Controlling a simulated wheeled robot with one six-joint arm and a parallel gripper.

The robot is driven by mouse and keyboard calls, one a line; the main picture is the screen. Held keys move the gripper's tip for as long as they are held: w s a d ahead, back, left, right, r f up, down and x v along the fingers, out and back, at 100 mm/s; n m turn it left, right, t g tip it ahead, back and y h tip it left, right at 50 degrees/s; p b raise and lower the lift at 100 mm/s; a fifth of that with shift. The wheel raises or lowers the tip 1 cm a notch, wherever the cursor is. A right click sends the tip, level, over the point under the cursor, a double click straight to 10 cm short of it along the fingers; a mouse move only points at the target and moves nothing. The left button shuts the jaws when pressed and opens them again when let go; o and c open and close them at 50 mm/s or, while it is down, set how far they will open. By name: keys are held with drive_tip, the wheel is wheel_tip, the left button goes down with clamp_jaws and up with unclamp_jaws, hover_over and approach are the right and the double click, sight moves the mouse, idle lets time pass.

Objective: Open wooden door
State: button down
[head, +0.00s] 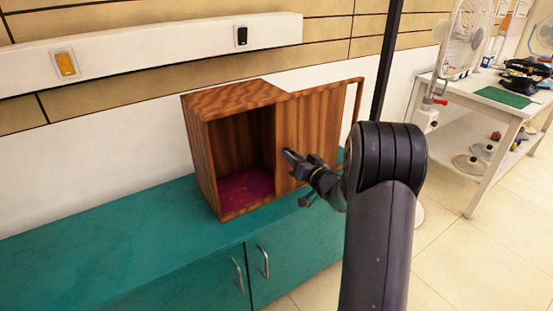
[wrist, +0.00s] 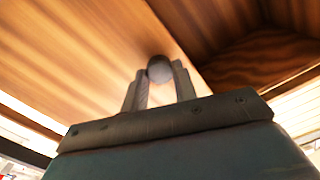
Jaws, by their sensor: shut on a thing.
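A striped brown wooden cabinet (head: 203,165) stands on a teal counter. Its wooden door (head: 312,115) is swung open to the right, and the interior with a dark red floor (head: 245,187) shows. My gripper (head: 294,158) is in front of the door's face. In the wrist view, a round dark knob (wrist: 160,68) sits between the two fingertips of my gripper (wrist: 160,82), which are shut on it. The door (wrist: 75,55) fills the upper left of that view. In the head view the knob is too small or hidden to make out.
The teal counter (head: 110,245) has free room left of the cabinet; its cupboard handles (head: 264,261) face the front. A dark vertical pole (head: 386,60) stands right of the door. A white table (head: 475,105) with a fan and tools is farther right.

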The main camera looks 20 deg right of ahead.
sight(297, 145)
drive_tip(key=d, duration=0.1)
drive_tip(key=w+d, duration=0.1)
drive_tip(key=d, duration=0.1)
drive_tip(key=d+p, duration=0.1)
drive_tip(key=d, duration=0.1)
drive_tip(key=shift+w, duration=0.25)
drive_tip(key=c, duration=1.1)
unclamp_jaws()
drive_tip(key=shift+a, duration=0.1)
drive_tip(key=p+v, duration=0.1)
drive_tip(key=v, duration=0.9)
drive_tip(key=shift+s, duration=0.4)
drive_tip(key=shift+w, duration=0.1)
